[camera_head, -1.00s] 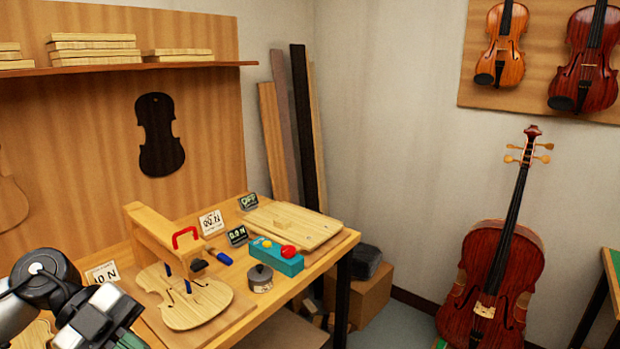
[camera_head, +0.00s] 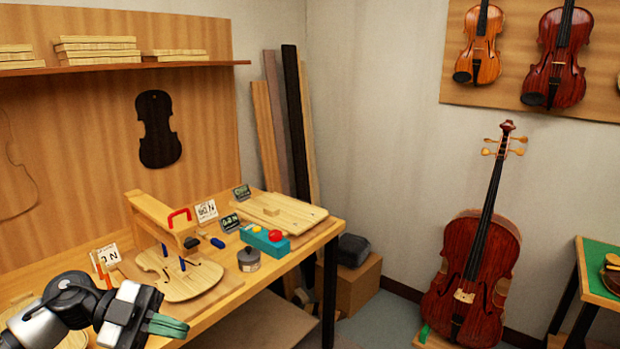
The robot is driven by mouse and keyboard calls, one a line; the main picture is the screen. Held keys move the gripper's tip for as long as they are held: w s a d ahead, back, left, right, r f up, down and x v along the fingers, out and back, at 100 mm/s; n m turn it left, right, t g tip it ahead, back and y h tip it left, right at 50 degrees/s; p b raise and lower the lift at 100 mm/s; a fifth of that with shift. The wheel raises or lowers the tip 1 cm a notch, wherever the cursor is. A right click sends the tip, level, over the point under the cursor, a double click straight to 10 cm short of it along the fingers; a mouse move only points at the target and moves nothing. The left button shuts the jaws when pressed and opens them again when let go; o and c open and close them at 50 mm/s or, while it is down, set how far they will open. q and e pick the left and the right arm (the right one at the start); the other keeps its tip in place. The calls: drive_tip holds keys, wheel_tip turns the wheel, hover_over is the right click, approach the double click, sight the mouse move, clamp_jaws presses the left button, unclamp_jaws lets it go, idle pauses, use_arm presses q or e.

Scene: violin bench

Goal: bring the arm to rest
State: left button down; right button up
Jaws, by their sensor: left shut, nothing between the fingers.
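My left gripper (camera_head: 166,326) is at the lower left of the head view, over the near part of the wooden bench (camera_head: 318,238). Its greenish fingers are together and nothing shows between them. My left arm comes in from the left edge, in front of the bench's left end. The gripper is apart from the violin plate (camera_head: 185,279), which lies farther back on the bench with blue pegs standing at it. My right gripper is out of view.
A teal box with a red button (camera_head: 266,241), a grey round tin (camera_head: 248,259) and a wooden frame with a red handle (camera_head: 160,216) stand on the bench. A cello (camera_head: 470,270) stands at right. A green-topped table (camera_head: 597,275) is at the right edge.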

use_arm(q)
drive_tip(key=w+a+f+n+t, duration=0.3)
drive_tip(key=w+f+n+t, duration=0.7)
drive_tip(key=f+t, duration=0.3)
drive_tip(key=s+a+f+n+t+y, duration=0.1)
drive_tip(key=s+a+f+n+y, duration=0.3)
drive_tip(key=f, duration=0.9)
drive_tip(key=w+a+f+n+t+y, duration=0.15)
drive_tip(key=f+n+y, duration=0.4)
drive_tip(key=f, duration=0.65)
drive_tip(key=s+f+n+g+y, duration=0.3)
drive_tip(key=s+f+g+y, duration=0.2)
drive_tip(key=s+f, duration=1.35)
drive_tip(key=s+d+f+g, duration=0.1)
drive_tip(key=s+f+g, duration=0.1)
drive_tip(key=s, duration=0.7)
drive_tip(key=s+d+f+g+y, duration=0.1)
drive_tip(key=s+d+f+g, duration=0.1)
drive_tip(key=s+f, duration=0.3)
drive_tip(key=s+d+f+n+g, duration=0.1)
drive_tip(key=s+f+g, duration=0.3)
drive_tip(key=s, duration=1)
drive_tip(key=shift+d, duration=0.7)
